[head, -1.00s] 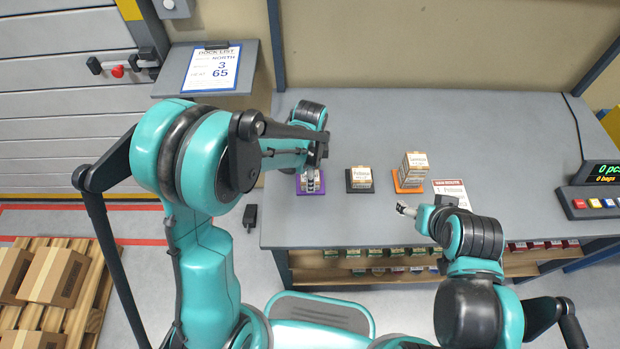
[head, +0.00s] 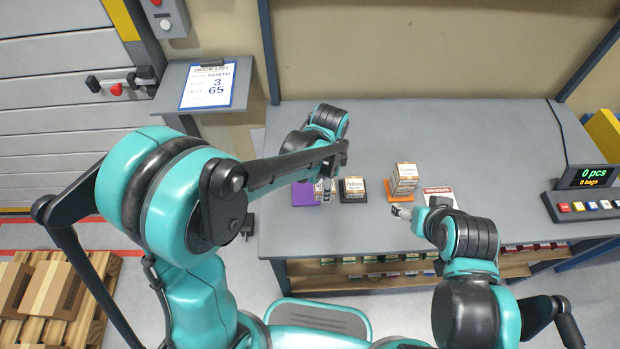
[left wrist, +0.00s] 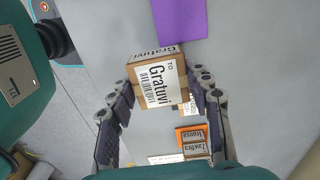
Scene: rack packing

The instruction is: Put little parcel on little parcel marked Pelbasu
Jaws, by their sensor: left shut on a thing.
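My left gripper (head: 326,192) is shut on a little brown parcel (left wrist: 157,83) whose white label reads Gratuvi in the left wrist view. The parcel is between the fingers (left wrist: 160,98), held over the bench between the purple mat and the black mat. The little parcel that appears marked Pelbasu (head: 354,186) sits on a black mat (head: 353,199) just right of my left gripper. In the left wrist view it is mostly hidden behind the held parcel. My right gripper (head: 401,212) hovers low over the front of the bench, with no object visible in it; its opening is unclear.
The purple mat (head: 304,196) is bare. An orange mat (head: 398,196) holds a stack of little parcels (head: 404,178), close to the right of the black mat. The bench (head: 480,150) is clear at the back and right.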

